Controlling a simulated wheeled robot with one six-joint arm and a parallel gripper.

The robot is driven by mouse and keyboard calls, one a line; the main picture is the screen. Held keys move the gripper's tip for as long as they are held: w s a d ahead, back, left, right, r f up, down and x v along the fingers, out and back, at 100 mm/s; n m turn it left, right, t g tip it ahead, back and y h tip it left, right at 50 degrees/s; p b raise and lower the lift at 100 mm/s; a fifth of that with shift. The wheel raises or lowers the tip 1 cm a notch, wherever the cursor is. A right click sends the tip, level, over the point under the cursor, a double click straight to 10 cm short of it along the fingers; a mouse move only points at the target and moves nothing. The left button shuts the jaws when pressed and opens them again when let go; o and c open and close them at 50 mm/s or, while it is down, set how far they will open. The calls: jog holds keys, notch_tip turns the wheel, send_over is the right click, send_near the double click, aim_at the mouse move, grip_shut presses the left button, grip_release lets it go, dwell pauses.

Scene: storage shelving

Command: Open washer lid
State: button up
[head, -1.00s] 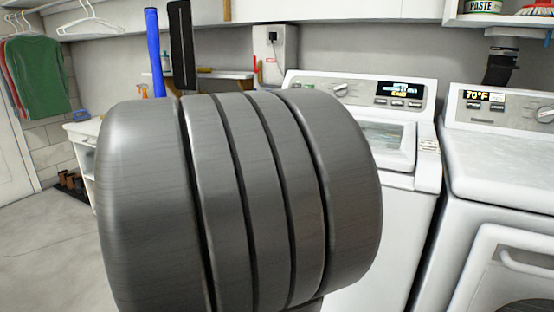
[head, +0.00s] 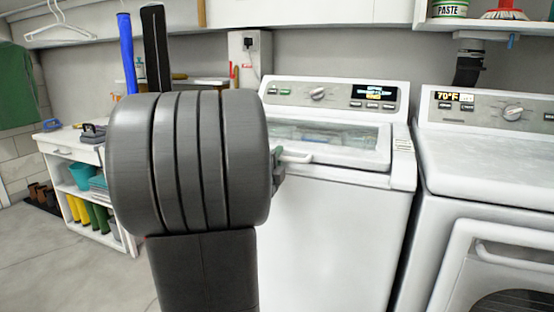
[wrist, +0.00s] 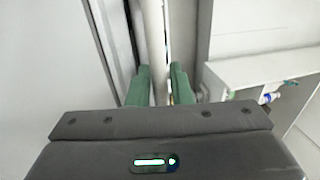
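The white top-loading washer (head: 330,225) stands right of my arm in the head view. Its lid (head: 345,157), with a glass panel, looks closed. A white handle (head: 297,157) sticks out from the lid's front left edge. My gripper (head: 279,166) is at this handle, mostly hidden behind my arm. In the wrist view the two green fingers of my gripper (wrist: 160,83) stand apart, with a white bar (wrist: 154,40), seemingly the handle, between them. A dark gap shows beside the bar at the right finger, so the fingers do not look closed on it.
A dryer (head: 490,170) stands right of the washer. A white shelf cart (head: 80,165) with boots and a teal bucket is at the left. Overhead shelves (head: 300,12) run along the wall. Floor (head: 50,255) is clear at the lower left.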

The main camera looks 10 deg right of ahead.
grip_shut()
jog(key=shift+r, duration=0.1)
